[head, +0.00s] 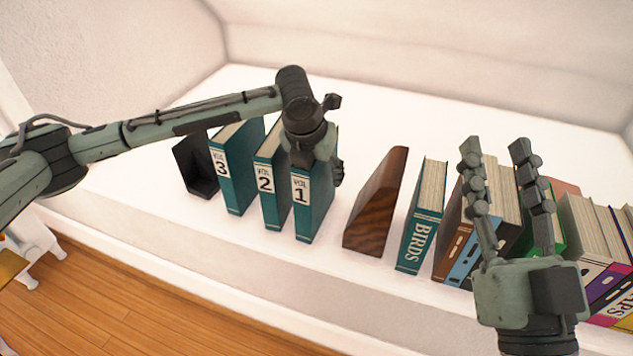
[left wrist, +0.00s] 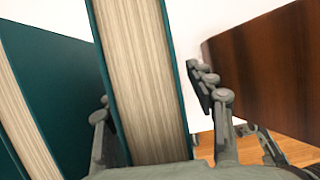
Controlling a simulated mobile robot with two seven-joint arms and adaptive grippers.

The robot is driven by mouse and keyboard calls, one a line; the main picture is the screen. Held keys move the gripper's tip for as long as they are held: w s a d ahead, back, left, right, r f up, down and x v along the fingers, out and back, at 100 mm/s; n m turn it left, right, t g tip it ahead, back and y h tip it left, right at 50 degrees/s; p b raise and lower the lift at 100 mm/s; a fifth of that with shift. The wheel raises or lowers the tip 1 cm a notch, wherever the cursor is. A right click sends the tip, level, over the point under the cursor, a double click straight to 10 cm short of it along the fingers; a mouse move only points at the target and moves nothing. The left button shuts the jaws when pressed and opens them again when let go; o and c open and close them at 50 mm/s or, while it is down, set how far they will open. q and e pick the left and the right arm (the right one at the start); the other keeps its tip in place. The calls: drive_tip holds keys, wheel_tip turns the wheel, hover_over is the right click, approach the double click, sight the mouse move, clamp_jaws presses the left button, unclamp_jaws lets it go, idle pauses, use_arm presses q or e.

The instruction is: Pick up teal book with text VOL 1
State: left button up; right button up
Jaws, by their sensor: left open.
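The teal VOL 1 book (head: 311,205) stands upright on the white ledge, at the right end of a row of teal volumes. My left gripper (head: 322,165) is over its top from behind and hides part of it. In the left wrist view the book's pale page edges (left wrist: 145,75) lie between the two open fingers, one on each side. I cannot tell whether either finger touches the covers. The VOL 2 book (head: 270,200) and VOL 3 book (head: 234,180) stand to its left. My right gripper (head: 497,150) is open and empty, fingers pointing up.
A dark bookend (head: 194,168) stands left of the volumes. A wooden wedge bookend (head: 374,215) stands to the right of VOL 1, with a gap between. The BIRDS book (head: 421,225) and several other books stand further right. Behind the row the ledge (head: 385,125) is bare.

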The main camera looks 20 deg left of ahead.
use_arm(q)
drive_tip(key=shift+f, duration=0.1)
drive_tip(key=shift+c, duration=0.3)
clamp_jaws()
